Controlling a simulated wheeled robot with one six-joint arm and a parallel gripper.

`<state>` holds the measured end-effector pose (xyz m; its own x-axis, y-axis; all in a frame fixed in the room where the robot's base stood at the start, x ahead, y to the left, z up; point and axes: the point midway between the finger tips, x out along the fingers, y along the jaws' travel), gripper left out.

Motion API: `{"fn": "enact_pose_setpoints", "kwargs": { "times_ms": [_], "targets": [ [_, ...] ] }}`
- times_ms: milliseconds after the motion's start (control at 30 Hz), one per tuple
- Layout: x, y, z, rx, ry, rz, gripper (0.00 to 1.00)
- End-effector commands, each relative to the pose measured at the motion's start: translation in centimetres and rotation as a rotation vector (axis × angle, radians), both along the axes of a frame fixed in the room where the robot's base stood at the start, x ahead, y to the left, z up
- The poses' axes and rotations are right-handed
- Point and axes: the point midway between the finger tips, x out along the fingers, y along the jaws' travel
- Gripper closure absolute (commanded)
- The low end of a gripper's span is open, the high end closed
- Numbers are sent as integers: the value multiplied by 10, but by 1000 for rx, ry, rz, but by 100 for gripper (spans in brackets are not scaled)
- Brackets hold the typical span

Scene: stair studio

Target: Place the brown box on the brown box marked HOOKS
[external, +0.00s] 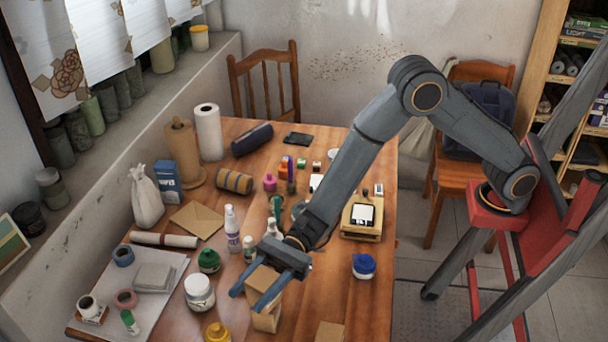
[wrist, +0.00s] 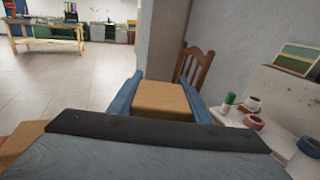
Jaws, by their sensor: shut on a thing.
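My gripper (external: 247,300) is over the front of the wooden table, its blue fingers shut on a brown box (external: 262,280). In the wrist view the held brown box (wrist: 162,98) sits between the two fingers. Another brown box (external: 267,320) is directly below the held one in the external view; whether they touch cannot be told. A further brown box (external: 330,332) is at the bottom edge of the external view, partly cut off. I cannot read HOOKS on any box.
A white jar (external: 200,292), a yellow-lidded jar (external: 218,332) and a green-lidded jar (external: 209,261) stand left of my gripper. A blue-lidded jar (external: 364,266) is to the right. Bottles stand behind. Bare table (external: 335,295) shows right of the boxes.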

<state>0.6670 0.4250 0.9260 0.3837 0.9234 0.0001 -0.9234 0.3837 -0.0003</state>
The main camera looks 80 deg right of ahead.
Motion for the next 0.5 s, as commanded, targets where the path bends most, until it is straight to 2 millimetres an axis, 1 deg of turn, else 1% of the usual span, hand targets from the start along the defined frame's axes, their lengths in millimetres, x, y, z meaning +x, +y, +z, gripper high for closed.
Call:
{"fn": "enact_pose_setpoints", "kwargs": {
  "times_ms": [233,267,300,333,367,500],
  "targets": [
    [0,0,-4,0,0,0,81],
    [0,0,-3,0,0,0,52],
    [0,0,-3,0,0,0,45],
    [0,0,-3,0,0,0,40],
    [0,0,-3,0,0,0,38],
    [0,0,-3,0,0,0,38]
  ]
}}
